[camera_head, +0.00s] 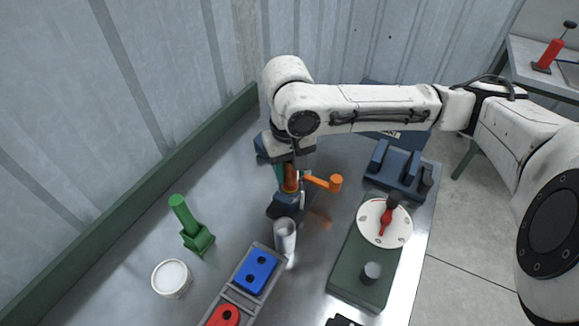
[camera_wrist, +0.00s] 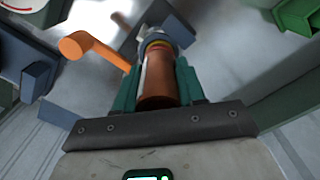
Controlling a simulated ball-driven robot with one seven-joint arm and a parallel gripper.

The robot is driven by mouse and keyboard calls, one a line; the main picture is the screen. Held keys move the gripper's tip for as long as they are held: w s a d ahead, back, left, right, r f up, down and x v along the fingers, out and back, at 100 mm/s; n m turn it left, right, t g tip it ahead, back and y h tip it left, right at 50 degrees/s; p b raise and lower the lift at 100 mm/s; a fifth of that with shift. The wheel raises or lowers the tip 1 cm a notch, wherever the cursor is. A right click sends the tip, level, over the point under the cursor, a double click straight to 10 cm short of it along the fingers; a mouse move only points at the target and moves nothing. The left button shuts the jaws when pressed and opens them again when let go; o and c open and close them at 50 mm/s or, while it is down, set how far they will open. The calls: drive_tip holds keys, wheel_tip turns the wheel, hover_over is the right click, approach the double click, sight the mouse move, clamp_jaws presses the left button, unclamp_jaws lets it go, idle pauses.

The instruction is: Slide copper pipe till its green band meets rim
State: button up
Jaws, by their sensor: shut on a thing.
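The copper pipe (camera_wrist: 158,85) stands between the teal fingers of my gripper (camera_wrist: 160,72) in the wrist view. The fingers are shut on its sides. Its far end meets a grey ring-like fitting (camera_wrist: 152,24), with a thin yellowish band near the junction. I cannot make out a clear green band or a gap at the rim. In the head view the pipe (camera_head: 291,178) shows upright below my gripper (camera_head: 289,172), above a dark blue base (camera_head: 287,203). An orange crank handle (camera_head: 325,183) sticks out beside it, also in the wrist view (camera_wrist: 85,43).
A silver cylinder (camera_head: 285,238) stands in front of the base. A green lever tool (camera_head: 194,232), a white-lidded can (camera_head: 171,279) and a grey tray (camera_head: 218,298) lie to the left. A round dial on a green box (camera_head: 350,265) and a blue rack (camera_head: 400,170) stand right.

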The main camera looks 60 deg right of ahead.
drive_tip(key=shift+r+p, duration=0.35)
drive_tip(key=shift+r, duration=0.15)
drive_tip(key=shift+w+r+p, duration=0.1)
drive_tip(key=shift+r+p, duration=0.3)
drive_tip(key=o, duration=1.3)
drive_tip(key=shift+c, duration=0.2)
wheel_tip(320, 180, up, 11)
drive_tip(key=shift+f, duration=0.15)
